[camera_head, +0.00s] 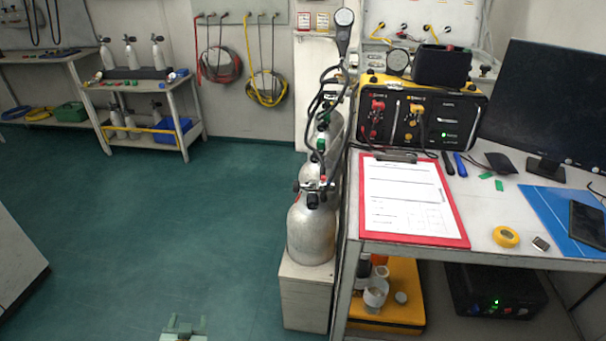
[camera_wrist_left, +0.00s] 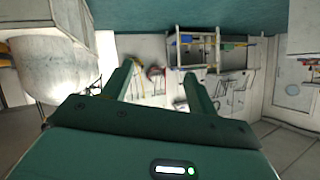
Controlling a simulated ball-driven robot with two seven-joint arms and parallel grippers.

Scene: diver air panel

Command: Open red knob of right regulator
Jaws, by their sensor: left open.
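A black and yellow air panel (camera_head: 420,118) stands on the bench, with a red fitting (camera_head: 377,106) on its left and a yellow-orange one (camera_head: 416,112) to the right. Silver cylinders (camera_head: 311,232) stand in a row left of the bench, with black hoses and valve fittings (camera_head: 314,187) on top. A small red spot shows near the front valve; I cannot tell which part is the right regulator's red knob. My left gripper (camera_head: 185,328) is at the bottom edge, low over the floor, far from both. In the left wrist view its green fingers (camera_wrist_left: 158,72) are apart and empty.
The bench holds a red clipboard (camera_head: 413,240), a yellow tape roll (camera_head: 505,237), a blue mat (camera_head: 543,200) and a monitor (camera_head: 545,100). A pale box (camera_head: 306,297) supports the front cylinder. The green floor (camera_head: 190,220) is clear left of it.

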